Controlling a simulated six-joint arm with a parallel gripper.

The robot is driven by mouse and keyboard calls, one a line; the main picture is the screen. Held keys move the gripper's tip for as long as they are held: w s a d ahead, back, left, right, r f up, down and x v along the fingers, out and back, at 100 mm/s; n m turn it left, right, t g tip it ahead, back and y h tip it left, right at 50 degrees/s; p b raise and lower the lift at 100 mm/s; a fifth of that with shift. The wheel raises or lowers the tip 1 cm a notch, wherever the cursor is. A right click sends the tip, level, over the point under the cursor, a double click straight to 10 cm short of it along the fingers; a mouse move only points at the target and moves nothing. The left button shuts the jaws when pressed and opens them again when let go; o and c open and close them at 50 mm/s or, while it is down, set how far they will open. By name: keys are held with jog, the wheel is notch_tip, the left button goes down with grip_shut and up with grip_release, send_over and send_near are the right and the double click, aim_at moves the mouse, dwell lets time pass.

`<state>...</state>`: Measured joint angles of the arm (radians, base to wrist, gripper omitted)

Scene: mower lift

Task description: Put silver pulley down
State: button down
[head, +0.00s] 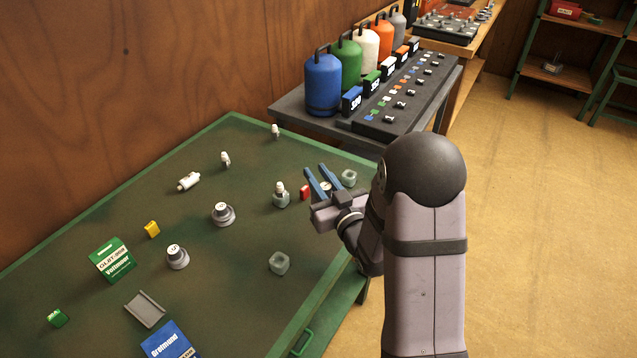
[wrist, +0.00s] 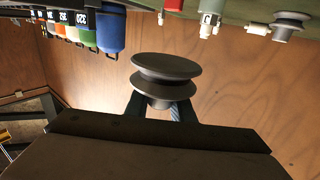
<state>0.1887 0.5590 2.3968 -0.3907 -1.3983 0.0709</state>
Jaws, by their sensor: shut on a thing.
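The silver pulley (wrist: 166,68) is a grey, grooved double disc on a short hub, large in the wrist view. My gripper (wrist: 160,104) is shut on its hub. In the head view, my gripper (head: 316,174) with its blue fingers is over the right part of the green table (head: 240,150). Only a small pale part of the pulley (head: 325,187) shows between the fingers there.
Close to my gripper are a red block (head: 305,192), a pale green cup (head: 349,178) and a jar with a white fitting (head: 281,195). Another cup (head: 279,263) stands nearer the front edge. Green and blue boxes are at the front left. Clear table lies around the middle pulley.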

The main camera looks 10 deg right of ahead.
jog(key=shift+r, duration=0.3)
jog(key=shift+m+h, duration=0.6)
jog(key=shift+h, duration=0.3)
jog(key=d+r, duration=0.1)
jog(key=r, duration=0.3)
jog(key=s+d+r, duration=0.1)
jog(key=r, duration=0.1)
jog(key=shift+d+r, duration=0.35)
jog(key=s+f+p, duration=0.2)
jog(key=f, duration=0.1)
jog(key=s+f+m+h+p, duration=0.1)
jog(key=s+f+p, duration=0.1)
jog(key=f+p, duration=0.1)
jog(key=s+a+f+h+p, duration=0.1)
jog(key=s+f+p, duration=0.1)
jog(key=f, duration=0.2)
jog(key=shift+s+a+f+p, duration=0.1)
jog(key=shift+s+a+p, duration=0.1)
jog(key=shift+a+p, duration=0.35)
jog(key=shift+s+a+f+p, duration=0.1)
jog(key=shift+s+a+p, duration=0.1)
jog(key=shift+a+p, duration=0.3)
